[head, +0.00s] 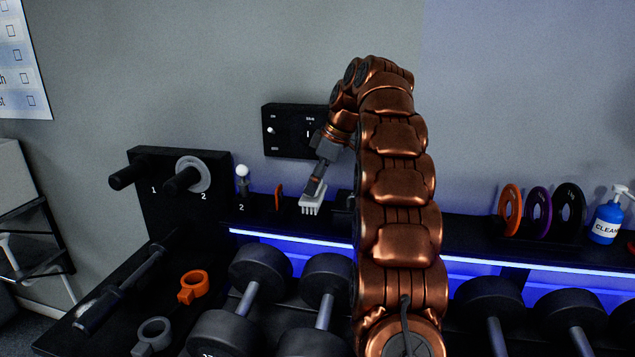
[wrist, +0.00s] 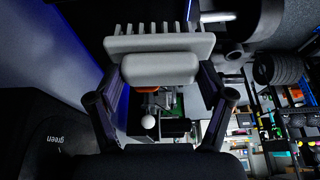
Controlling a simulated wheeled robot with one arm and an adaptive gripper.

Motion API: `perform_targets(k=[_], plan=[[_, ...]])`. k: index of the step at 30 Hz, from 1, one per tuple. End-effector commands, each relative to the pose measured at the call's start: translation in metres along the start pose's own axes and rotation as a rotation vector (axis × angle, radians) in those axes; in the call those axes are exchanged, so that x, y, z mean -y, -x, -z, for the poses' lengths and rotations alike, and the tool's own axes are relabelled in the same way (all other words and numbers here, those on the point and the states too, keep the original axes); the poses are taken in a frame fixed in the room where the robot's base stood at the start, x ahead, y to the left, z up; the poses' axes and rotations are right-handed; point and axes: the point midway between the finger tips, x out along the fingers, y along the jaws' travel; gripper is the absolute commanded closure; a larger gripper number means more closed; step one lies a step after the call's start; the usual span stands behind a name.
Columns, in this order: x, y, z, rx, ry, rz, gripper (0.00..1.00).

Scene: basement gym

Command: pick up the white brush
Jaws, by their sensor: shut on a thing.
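The white brush (head: 312,204) is at the tip of my gripper (head: 318,188), near the dark shelf along the wall, with its bristles pointing down in the head view. In the wrist view the brush (wrist: 158,68) lies across between the fingers of my gripper (wrist: 158,85), its row of bristles toward the top of the picture. My gripper is shut on the brush body, one finger on each side. I cannot tell whether the bristles still touch the shelf.
A black control box (head: 290,130) is on the wall behind my gripper. A white-knobbed item (head: 242,180) stands left of the brush. Dumbbells (head: 258,275) fill the rack below.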

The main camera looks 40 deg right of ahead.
Motion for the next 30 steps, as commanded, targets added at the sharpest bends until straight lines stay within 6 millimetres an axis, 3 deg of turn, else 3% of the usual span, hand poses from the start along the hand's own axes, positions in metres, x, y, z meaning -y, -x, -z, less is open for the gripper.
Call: perform_targets(k=[30], plan=[[0.141,-0.001,0.000,-0.001,0.002,-0.001,0.59]])
